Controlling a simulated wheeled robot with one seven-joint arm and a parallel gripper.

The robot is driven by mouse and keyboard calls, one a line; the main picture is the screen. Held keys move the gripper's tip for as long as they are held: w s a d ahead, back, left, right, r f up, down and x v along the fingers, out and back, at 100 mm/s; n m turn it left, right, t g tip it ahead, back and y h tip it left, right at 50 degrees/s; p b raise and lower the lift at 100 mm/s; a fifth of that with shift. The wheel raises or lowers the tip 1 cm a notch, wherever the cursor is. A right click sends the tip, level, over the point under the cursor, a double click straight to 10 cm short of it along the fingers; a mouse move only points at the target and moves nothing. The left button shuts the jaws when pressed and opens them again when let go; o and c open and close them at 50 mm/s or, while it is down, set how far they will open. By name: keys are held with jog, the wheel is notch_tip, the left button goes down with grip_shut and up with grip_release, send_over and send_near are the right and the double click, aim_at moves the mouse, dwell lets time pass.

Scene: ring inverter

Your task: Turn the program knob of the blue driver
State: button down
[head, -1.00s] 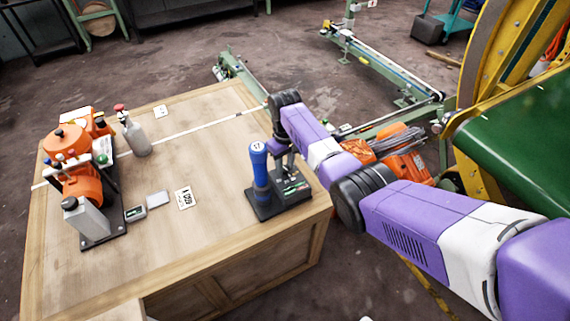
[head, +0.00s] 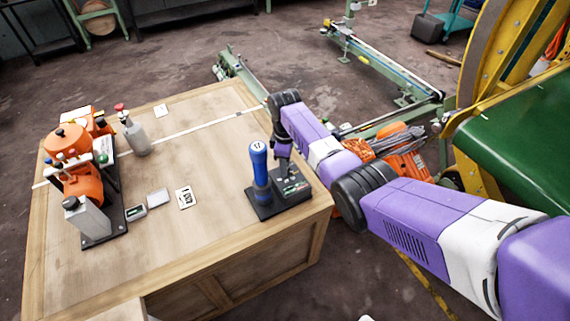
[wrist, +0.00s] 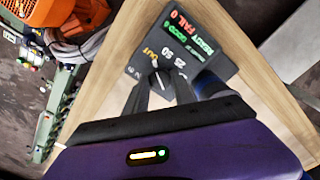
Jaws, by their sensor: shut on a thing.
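The blue driver (head: 259,160) stands upright on a black base (head: 265,208) near the right front corner of the wooden bench. The base has a sloped panel with a lit display, which in the wrist view (wrist: 188,38) shows READY, GOOD and FAIL lines. Its program knob (wrist: 155,64) is a small dark dial with a white mark and printed labels around it. My gripper (wrist: 160,80) is shut on the knob, a finger on each side. In the head view my gripper (head: 287,168) reaches down just right of the blue driver; the knob is hard to make out there.
An orange machine (head: 72,140) and a grey bottle (head: 134,135) stand at the bench's left. Small boxes (head: 157,197) and a printed card (head: 185,197) lie mid-bench. A large green and yellow machine (head: 520,150) stands at right.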

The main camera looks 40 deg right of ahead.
dwell(0.3)
jog(key=c, duration=1.1)
grip_release()
jog(key=shift+o, duration=0.2)
notch_tip(320, 180, up, 8)
jog(key=shift+f, duration=0.1)
